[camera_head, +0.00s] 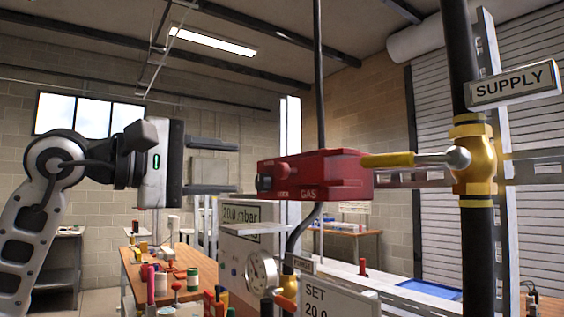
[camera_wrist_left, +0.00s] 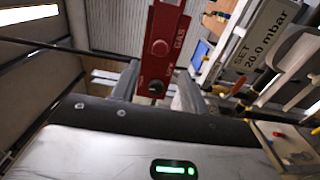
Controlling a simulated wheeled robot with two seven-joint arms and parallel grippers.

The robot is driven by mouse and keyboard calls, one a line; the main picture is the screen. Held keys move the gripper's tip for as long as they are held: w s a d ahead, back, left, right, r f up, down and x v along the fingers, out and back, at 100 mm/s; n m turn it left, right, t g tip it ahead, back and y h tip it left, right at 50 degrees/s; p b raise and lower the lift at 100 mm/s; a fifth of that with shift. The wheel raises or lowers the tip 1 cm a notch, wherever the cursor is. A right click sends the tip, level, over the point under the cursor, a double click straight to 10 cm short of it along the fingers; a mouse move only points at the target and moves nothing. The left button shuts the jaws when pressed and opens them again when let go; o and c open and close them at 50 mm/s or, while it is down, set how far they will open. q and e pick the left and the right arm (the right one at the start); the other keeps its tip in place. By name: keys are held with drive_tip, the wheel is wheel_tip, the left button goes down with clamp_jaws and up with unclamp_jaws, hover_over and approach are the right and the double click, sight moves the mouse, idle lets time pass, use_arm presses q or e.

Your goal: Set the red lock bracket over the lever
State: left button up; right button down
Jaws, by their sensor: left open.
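The red lock bracket (camera_head: 318,177), marked GAS, is in the middle of the head view with its dark knob end towards my left gripper. The yellow lever (camera_head: 388,160) runs left from the brass valve (camera_head: 473,160), and its tip overlaps the bracket's right end; I cannot tell how far the bracket sits over it. My left gripper (camera_head: 238,166) is open and empty, its fingertips a little left of the bracket. In the left wrist view, the bracket (camera_wrist_left: 163,45) lies beyond and between the two open fingers (camera_wrist_left: 158,92). My right gripper is not in view.
A dark vertical pipe (camera_head: 478,245) carries the valve, with a SUPPLY sign (camera_head: 513,84) above. A gauge (camera_head: 261,272) and a 20.0 mbar panel (camera_head: 252,213) stand below the bracket. A wooden bench (camera_head: 130,270) with small items is behind at left.

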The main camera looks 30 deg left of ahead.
sight(278, 171)
use_arm(q)
drive_tip(key=p+x, duration=0.3)
drive_tip(key=x, duration=0.7)
drive_tip(key=shift+s+r, duration=0.1)
drive_tip(key=shift+r, duration=0.05)
drive_tip(key=shift+w+d, duration=0.15)
drive_tip(key=shift+w, duration=0.3)
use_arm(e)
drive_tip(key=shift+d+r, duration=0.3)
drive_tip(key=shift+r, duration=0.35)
